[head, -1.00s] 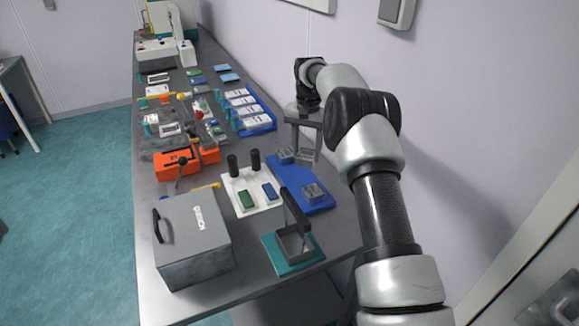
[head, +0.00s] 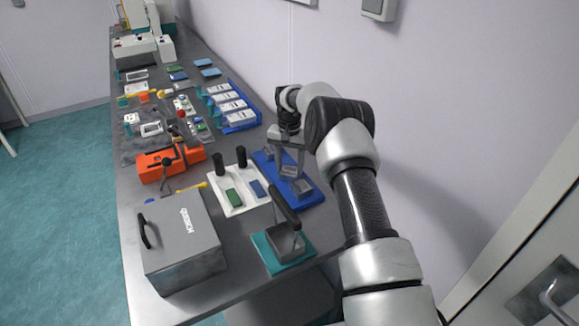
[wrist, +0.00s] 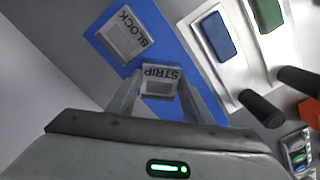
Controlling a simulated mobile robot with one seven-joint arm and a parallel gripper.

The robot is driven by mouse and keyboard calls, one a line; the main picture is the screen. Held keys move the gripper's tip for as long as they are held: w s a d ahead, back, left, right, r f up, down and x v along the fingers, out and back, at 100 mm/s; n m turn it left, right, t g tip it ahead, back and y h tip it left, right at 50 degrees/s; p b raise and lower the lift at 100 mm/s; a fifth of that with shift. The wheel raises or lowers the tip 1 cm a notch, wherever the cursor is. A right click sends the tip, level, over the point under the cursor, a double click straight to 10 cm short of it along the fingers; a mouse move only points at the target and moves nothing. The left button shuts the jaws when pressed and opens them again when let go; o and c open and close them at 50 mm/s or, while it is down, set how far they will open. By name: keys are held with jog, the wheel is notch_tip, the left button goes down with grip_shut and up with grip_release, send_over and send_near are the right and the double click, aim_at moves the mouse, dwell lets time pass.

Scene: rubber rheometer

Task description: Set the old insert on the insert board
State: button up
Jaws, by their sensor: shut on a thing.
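My gripper (head: 288,168) is shut on a small grey insert. In the wrist view this insert (wrist: 160,82) is marked STRIP and sits between my fingertips (wrist: 160,95). It is over the blue insert board (head: 318,199), which also shows in the wrist view (wrist: 184,52). I cannot tell whether the insert touches the board. A second grey insert (head: 301,188), marked BLOCK in the wrist view (wrist: 123,36), lies on the board's near end, apart from the held one. My gripper hides the far part of the board.
Left of the board is a white plate (head: 239,206) with two black posts, a green pad and a blue pad. A teal-based fixture (head: 268,262) with a black handle stands nearer. A grey case (head: 181,240) and an orange device (head: 160,170) stand left. The wall is close on the right.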

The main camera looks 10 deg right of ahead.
jog(key=shift+r, duration=0.1)
jog(key=o, duration=1.3)
